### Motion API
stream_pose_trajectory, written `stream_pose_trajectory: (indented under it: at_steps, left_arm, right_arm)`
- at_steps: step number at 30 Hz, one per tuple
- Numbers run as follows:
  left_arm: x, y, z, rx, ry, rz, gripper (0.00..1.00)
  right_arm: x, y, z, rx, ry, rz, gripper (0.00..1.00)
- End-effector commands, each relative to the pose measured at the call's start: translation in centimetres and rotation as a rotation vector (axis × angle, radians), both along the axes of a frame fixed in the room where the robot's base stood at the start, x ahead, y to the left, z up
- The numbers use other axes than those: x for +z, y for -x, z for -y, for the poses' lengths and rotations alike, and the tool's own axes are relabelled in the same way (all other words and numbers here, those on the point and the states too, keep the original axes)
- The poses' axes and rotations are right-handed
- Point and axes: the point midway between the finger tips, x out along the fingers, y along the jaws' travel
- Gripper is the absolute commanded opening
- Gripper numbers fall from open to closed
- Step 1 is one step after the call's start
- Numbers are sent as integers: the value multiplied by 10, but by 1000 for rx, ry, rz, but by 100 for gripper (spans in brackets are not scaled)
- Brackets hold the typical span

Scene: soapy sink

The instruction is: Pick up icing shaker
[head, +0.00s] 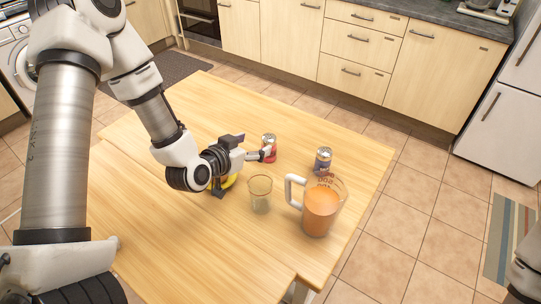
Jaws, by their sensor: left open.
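Two small shakers with silver metal tops stand on the wooden table. One shaker with a red lower part (269,143) stands near the table's middle. The other shaker with a dark blue lower part (323,157) stands to its right. I cannot read a label on either, so I cannot tell which is the icing shaker. My left gripper (258,155) is open, just left of the red shaker, with a pale finger reaching in front of its lower part. I cannot tell whether it touches. My right gripper is not in view; only part of my right arm shows at the right edge.
A clear jug (320,212) with orange liquid and a white handle stands at the front right. An empty-looking glass (260,196) stands left of it. A yellow object (229,181) is partly hidden behind my left gripper. The table's back and left areas are clear.

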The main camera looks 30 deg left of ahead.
Motion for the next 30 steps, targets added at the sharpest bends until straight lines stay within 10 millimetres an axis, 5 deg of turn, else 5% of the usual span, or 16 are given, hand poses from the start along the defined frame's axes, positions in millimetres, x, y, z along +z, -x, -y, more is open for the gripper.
stream_pose_trajectory:
  at_steps: [15, 23, 28, 30]
  left_arm:
    - [-24, -67, 11, -2, -3, 0, 74]
    - [-28, -73, 12, 0, 0, 0, 74]
    - [-28, -72, 12, 0, 0, 0, 14]
    - [-28, -72, 12, 0, 0, 0, 3]
  right_arm:
    - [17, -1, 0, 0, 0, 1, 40]
    - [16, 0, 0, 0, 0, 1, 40]
    - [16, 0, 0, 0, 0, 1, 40]
    - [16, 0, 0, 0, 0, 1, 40]
